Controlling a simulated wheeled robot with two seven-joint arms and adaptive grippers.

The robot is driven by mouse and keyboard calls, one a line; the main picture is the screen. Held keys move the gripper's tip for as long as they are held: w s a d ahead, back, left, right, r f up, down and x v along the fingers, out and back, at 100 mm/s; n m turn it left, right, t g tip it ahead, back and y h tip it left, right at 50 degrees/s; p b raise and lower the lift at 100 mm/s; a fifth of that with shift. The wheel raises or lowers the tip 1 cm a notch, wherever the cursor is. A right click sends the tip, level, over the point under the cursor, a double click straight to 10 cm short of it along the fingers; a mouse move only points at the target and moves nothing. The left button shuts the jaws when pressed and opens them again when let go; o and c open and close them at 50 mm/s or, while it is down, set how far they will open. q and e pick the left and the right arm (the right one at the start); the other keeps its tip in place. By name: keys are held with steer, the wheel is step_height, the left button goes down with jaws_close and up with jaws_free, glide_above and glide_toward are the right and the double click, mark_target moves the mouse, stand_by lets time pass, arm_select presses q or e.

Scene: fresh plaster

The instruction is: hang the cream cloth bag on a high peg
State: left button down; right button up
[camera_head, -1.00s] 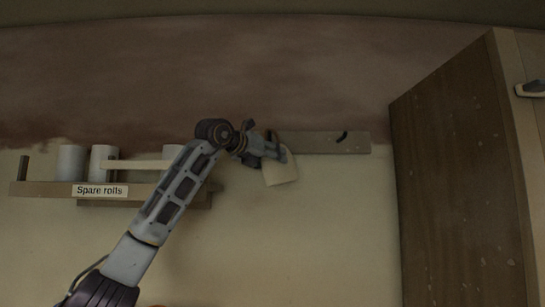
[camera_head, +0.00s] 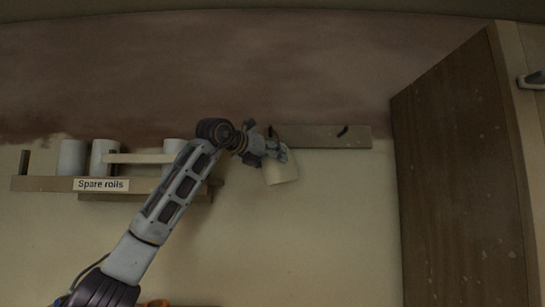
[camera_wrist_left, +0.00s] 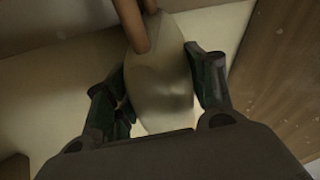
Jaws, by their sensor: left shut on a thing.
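The cream cloth bag (camera_head: 283,171) hangs at my left gripper (camera_head: 277,153), just below the wooden peg rail (camera_head: 322,137) on the wall. A dark peg (camera_head: 343,131) shows on the right part of the rail. The rail's left end is partly hidden by my gripper. In the left wrist view the bag (camera_wrist_left: 163,85) lies between the two dark fingers of my left gripper (camera_wrist_left: 152,75), which is shut on it. A brown rod-like piece (camera_wrist_left: 132,24) crosses the bag's upper part there; I cannot tell whether the bag is around it. My right gripper is not in view.
A wall shelf (camera_head: 45,184) labelled "Spare rolls" holds several white rolls (camera_head: 104,157) left of my arm. A tall wooden cabinet (camera_head: 455,170) stands close on the right. An orange thing (camera_head: 157,303) shows at the bottom edge. The wall below the rail is clear.

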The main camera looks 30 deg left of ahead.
arm_select(q)
steer(key=shift+w+a+f, duration=0.2)
steer(key=shift+w+f, duration=0.1)
steer(key=shift+f, duration=0.3)
stand_by(0.3)
steer(key=c, duration=0.9)
jaws_free()
steer(key=shift+c, duration=0.2)
steer(key=o, duration=0.5)
steer(key=shift+w+a+f, duration=0.1)
steer(key=shift+w+a, duration=0.15)
steer(key=shift+c, duration=0.2)
steer(key=shift+o, duration=1.4)
steer(key=shift+w+a, duration=0.1)
steer(key=shift+o, duration=1)
steer(key=shift+s+d+r, duration=0.25)
steer(key=shift+d, duration=0.05)
steer(key=shift+s, duration=0.1)
